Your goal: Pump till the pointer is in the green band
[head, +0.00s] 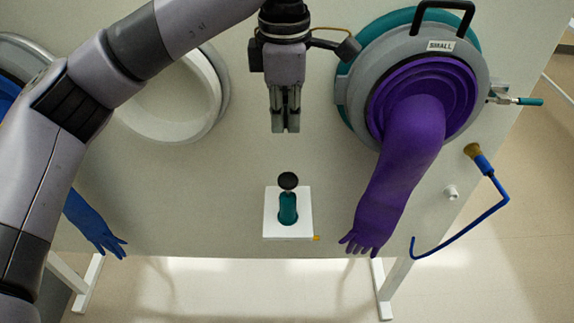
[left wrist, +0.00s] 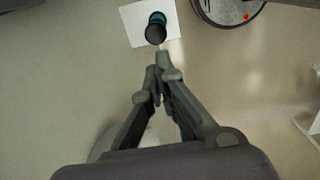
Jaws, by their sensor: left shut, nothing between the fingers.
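A teal hand pump (head: 288,208) with a black round knob (head: 288,181) stands out from a white square plate (head: 270,228) on the pale panel. The knob also shows in the left wrist view (left wrist: 155,34), beyond my fingertips. My left gripper (head: 286,131) is shut and empty, above the knob in the head view and apart from it. A round, dark-rimmed dial (left wrist: 225,10) with a red spot is cut off by the top edge of the left wrist view. Its pointer and any green band cannot be made out. My right gripper is not in view.
A purple glove (head: 400,165) hangs from a port labelled SMALL at the right. A blue glove (head: 92,222) hangs at the left. An open white-ringed port (head: 216,75) and a bent blue brush (head: 487,213) flank the middle.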

